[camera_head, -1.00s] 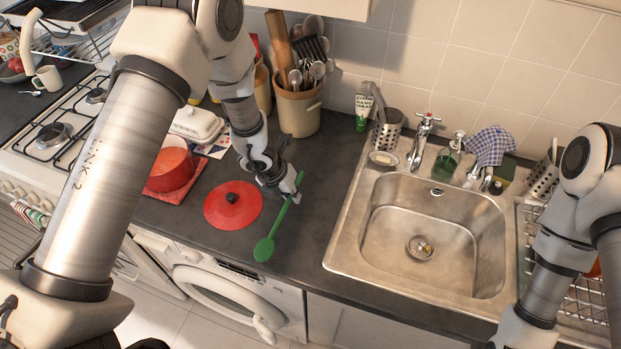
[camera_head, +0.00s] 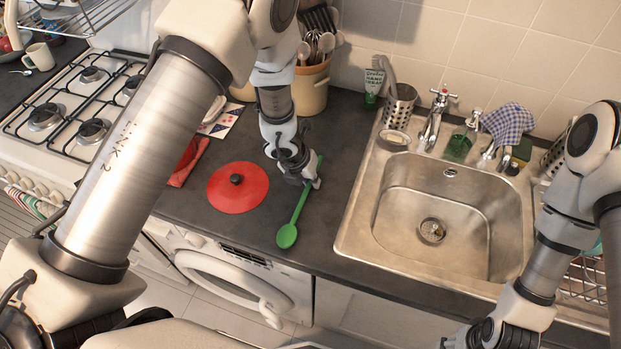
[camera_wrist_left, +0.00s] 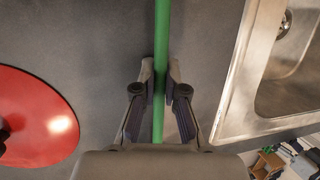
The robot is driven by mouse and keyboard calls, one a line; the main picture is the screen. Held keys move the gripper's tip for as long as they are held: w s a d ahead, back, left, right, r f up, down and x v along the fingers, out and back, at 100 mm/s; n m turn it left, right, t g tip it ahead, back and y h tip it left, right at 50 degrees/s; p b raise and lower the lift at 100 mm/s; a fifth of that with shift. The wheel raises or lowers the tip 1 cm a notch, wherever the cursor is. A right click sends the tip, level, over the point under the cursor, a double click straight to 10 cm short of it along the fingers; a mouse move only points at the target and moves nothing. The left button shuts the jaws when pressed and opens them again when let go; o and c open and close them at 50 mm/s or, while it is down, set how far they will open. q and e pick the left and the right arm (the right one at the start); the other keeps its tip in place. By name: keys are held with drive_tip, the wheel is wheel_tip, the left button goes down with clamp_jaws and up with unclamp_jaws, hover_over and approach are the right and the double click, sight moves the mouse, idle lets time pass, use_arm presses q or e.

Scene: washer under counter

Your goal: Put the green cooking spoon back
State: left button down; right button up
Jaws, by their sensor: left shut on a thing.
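The green cooking spoon (camera_head: 299,206) is over the dark counter between the red lid and the sink. Its bowl points toward the front edge and its handle runs back to my left gripper (camera_head: 312,183). The left wrist view shows the green handle (camera_wrist_left: 161,50) between the two fingertips, which are shut on it. I cannot tell whether the spoon still touches the counter. A beige crock (camera_head: 312,92) with several utensils stands at the back wall, partly hidden by my left arm. My right gripper (camera_head: 468,336) is only partly in view at the bottom edge; its fingers are hidden.
A red lid (camera_head: 238,194) lies left of the spoon; it also shows in the left wrist view (camera_wrist_left: 35,120). The steel sink (camera_head: 349,238) is to the right. A gas stove (camera_head: 60,150) is at the left. Counter between lid and crock is mostly clear.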

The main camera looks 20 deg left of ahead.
use_arm(q)
drive_tip(key=shift+a+f, duration=0.25)
drive_tip(key=shift+f, duration=0.05)
drive_tip(key=shift+s, duration=0.15)
drive_tip(key=c, duration=1.2)
unclamp_jaws()
drive_tip(key=shift+d, duration=0.1)
drive_tip(key=shift+c, duration=0.2)
drive_tip(key=shift+f, duration=0.1)
drive_tip(key=shift+w, duration=0.2)
